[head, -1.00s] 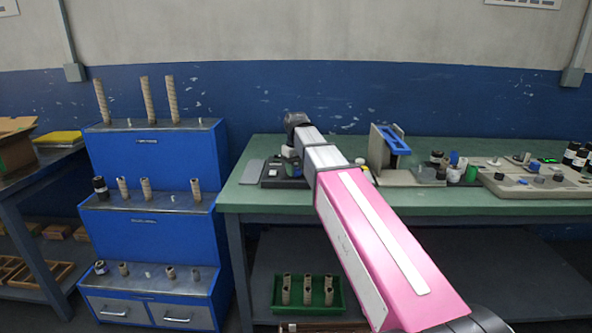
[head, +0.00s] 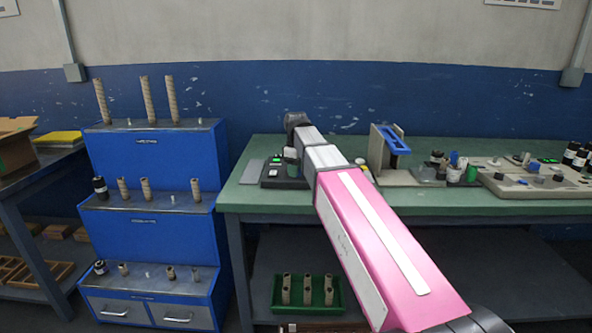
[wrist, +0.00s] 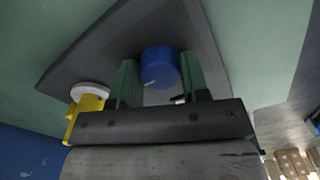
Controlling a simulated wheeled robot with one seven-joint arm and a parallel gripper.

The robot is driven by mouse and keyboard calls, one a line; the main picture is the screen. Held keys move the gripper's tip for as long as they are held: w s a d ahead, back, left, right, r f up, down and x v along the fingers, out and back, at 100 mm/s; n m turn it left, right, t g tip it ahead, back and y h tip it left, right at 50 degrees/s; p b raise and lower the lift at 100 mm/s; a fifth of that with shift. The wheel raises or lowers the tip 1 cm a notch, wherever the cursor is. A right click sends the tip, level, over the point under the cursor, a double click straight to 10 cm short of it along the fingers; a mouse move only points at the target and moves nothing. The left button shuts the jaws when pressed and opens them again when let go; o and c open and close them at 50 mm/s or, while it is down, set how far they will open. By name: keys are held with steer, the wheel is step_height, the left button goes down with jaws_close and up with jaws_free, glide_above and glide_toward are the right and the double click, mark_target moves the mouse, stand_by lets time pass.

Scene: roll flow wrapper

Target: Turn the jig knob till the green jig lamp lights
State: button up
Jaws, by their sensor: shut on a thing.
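A blue knob (wrist: 160,66) stands on a dark grey plate (wrist: 120,40) in the wrist view. My gripper (wrist: 158,74) has its two green fingers on either side of the knob and is shut on it. In the head view, a dark jig box (head: 268,181) sits on the left part of the green bench. A green lamp (head: 275,160) glows at the back of this box. My arm covers its right part, and the knob cannot be made out in the head view.
A yellow part with a white round top (wrist: 92,90) stands left of my fingers. On the bench (head: 330,204), a blue-topped stand (head: 395,140) is right of my arm, with small containers and a control panel (head: 530,185) beyond. A blue stepped rack (head: 155,170) stands left.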

stand_by(0.3)
steer(key=o, duration=0.9)
step_height(320, 180, up, 11)
steer(key=shift+f, duration=0.1)
